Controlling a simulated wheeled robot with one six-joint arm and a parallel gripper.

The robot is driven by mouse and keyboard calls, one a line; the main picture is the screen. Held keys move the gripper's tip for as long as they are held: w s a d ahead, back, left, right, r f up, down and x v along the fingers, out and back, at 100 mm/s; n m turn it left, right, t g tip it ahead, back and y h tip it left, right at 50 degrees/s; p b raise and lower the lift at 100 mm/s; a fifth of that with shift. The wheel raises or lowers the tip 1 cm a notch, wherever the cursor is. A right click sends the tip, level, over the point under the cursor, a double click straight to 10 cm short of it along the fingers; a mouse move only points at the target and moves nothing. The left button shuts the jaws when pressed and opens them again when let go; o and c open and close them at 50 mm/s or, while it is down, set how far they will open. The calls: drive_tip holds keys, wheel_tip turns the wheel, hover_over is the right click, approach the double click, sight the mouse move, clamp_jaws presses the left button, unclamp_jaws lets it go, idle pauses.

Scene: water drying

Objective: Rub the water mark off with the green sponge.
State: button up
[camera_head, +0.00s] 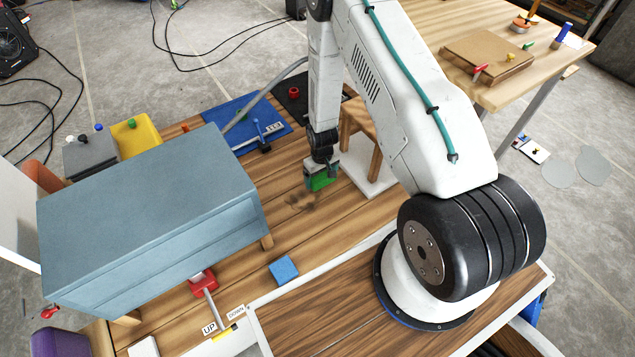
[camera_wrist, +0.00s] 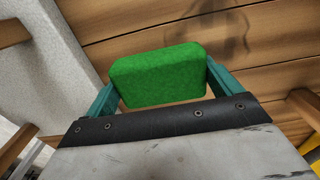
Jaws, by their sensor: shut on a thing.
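The green sponge (camera_head: 319,181) is held between the teal fingers of my gripper (camera_head: 321,172), just above or on the wooden table; I cannot tell whether it touches the wood. In the wrist view the sponge (camera_wrist: 158,76) sits squarely between both fingers of my gripper (camera_wrist: 160,85). The water mark (camera_head: 299,201) is a dark stain on the planks, just left of and nearer than the sponge. In the wrist view the mark (camera_wrist: 232,32) shows beyond the sponge, at upper right, apart from it.
A large blue-grey box (camera_head: 150,225) stands left of the mark. A small wooden stool (camera_head: 360,135) on a white base is close right of my gripper. A blue block (camera_head: 284,270) and a red-based lever (camera_head: 203,282) are nearer. The planks around the mark are clear.

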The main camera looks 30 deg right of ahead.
drive_tip(key=shift+r, duration=1.9)
